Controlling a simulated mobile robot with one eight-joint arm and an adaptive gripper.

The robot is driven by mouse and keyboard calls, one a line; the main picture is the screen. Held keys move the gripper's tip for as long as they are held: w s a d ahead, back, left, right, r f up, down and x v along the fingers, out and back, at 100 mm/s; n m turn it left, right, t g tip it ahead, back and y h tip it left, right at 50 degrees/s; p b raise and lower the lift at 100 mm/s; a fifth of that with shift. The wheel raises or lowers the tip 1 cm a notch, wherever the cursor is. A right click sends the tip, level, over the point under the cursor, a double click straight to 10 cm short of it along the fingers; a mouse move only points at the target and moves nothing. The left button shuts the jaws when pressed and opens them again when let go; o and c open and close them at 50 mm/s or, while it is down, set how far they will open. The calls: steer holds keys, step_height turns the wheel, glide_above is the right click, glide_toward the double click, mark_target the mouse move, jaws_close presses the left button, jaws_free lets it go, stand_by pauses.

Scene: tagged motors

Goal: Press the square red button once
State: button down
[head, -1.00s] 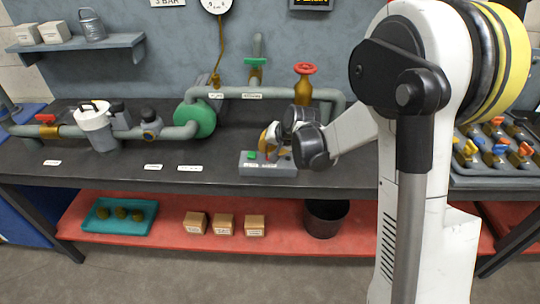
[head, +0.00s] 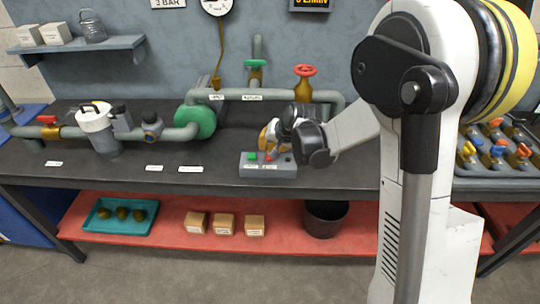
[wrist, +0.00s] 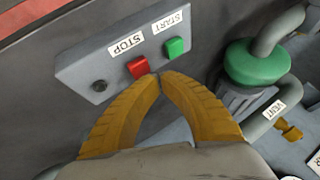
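A grey control box (head: 268,171) stands near the front edge of the bench. It carries a square red button (wrist: 138,67) labelled STOP and a square green button (wrist: 175,47) labelled START. In the head view the red button (head: 268,157) and green button (head: 252,156) are on its top. My gripper (wrist: 159,76) has its two yellow fingers shut with the tips together and nothing between them. The tips are just beside the red button in the wrist view; I cannot tell whether they touch it. In the head view my gripper (head: 268,148) is just above the box.
A pipe with a green pump (head: 196,120) and a red-wheeled valve (head: 304,76) runs behind the box. A white-topped filter (head: 97,120) stands at left. A valve tray (head: 493,172) is at right. The bench front left of the box is mostly clear, with small labels.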

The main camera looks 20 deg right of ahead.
steer(key=shift+r+p, duration=1.8)
steer(key=shift+r, duration=0.7)
